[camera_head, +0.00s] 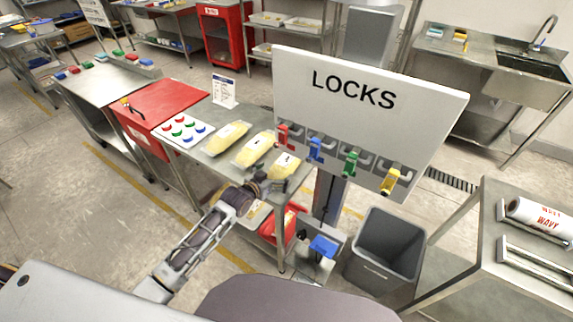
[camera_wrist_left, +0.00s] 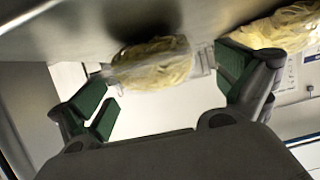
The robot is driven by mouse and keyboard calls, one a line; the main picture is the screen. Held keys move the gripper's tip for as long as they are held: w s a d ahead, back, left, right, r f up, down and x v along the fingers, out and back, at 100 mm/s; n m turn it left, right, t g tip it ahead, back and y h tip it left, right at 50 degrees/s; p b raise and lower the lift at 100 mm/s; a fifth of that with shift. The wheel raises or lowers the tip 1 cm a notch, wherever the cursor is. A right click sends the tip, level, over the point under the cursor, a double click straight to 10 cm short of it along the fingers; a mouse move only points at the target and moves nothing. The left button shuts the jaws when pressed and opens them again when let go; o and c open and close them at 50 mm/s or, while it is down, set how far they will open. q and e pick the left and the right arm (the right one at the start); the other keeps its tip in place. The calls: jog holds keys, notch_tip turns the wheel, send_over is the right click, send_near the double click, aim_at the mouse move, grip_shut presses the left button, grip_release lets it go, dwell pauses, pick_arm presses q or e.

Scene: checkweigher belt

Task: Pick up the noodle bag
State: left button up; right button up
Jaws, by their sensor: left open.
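Three clear bags of pale yellow noodles lie in a row on a steel table: a left bag (camera_head: 226,138), a middle bag (camera_head: 253,150) and a right bag (camera_head: 281,165). My left gripper (camera_head: 264,182) is at the table's near edge, close by the right bag. In the left wrist view the left gripper (camera_wrist_left: 168,88) is open, its green-padded fingers spread wide. One noodle bag (camera_wrist_left: 150,62) shows in the gap between them, beyond the fingertips, and is not gripped. Another bag (camera_wrist_left: 290,27) is partly behind the right finger. My right gripper is out of view.
A white LOCKS board (camera_head: 360,95) with coloured locks stands just right of the bags. A grey bin (camera_head: 385,250) is on the floor below it. A tray with coloured buttons (camera_head: 183,131) and a red-topped unit (camera_head: 165,100) are left of the bags.

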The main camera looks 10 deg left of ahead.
aim_at(286, 164)
pick_arm(q)
jog(key=shift+x, duration=1.85)
jog(key=shift+s, duration=0.1)
jog(key=c, duration=1.4)
